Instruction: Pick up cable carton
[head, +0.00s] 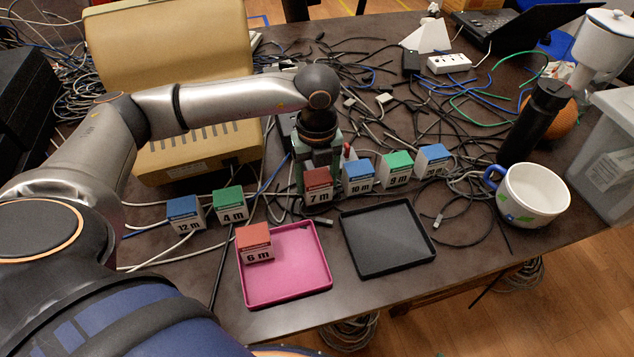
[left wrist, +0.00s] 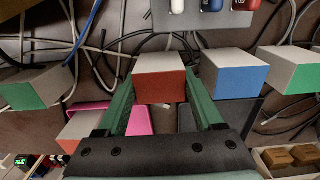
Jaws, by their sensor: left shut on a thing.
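The red-topped cable carton marked 7 m (head: 318,191) stands in the row of cartons behind the two trays. My left gripper (head: 318,170) reaches down over it from above. In the left wrist view the carton (left wrist: 160,88) sits between the two green fingers of my left gripper (left wrist: 160,98), which are shut on its sides. I cannot tell whether its underside touches the table. A blue 10 m carton (head: 358,176) stands just right of it, then a green 9 m carton (head: 395,169) and another blue carton (head: 433,159). My right gripper is not in view.
A red 6 m carton (head: 254,242) sits in the pink tray (head: 302,289). The black tray (head: 388,262) is empty. A green 4 m carton (head: 230,205) and blue 12 m carton (head: 185,214) stand left.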

